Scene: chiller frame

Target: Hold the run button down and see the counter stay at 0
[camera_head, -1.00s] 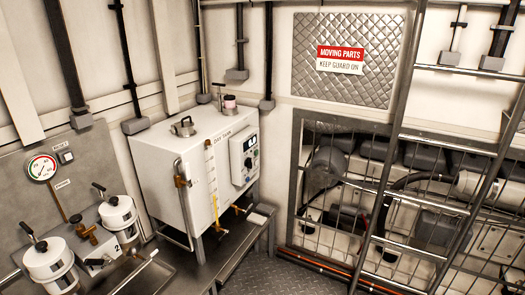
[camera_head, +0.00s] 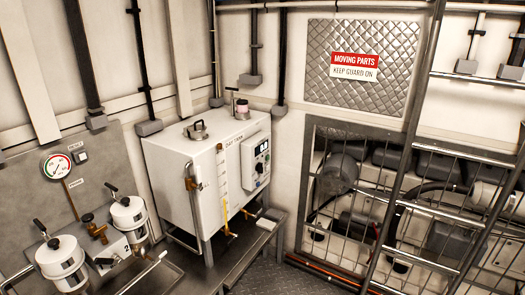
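A control box (camera_head: 256,160) is fixed to the right-hand face of the white day tank (camera_head: 207,182) at the centre. It carries a small dark display (camera_head: 260,149) and several small knobs or buttons. The display's digits are too small to read, and I cannot tell which control is the run button. Neither of my grippers shows in the head view.
Left of the tank are a pressure gauge (camera_head: 56,166) and two white canisters (camera_head: 61,262) on a metal bench. A ladder (camera_head: 405,170) stands at the right before a mesh guard (camera_head: 345,200) over machinery. A sign (camera_head: 354,66) reads "MOVING PARTS".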

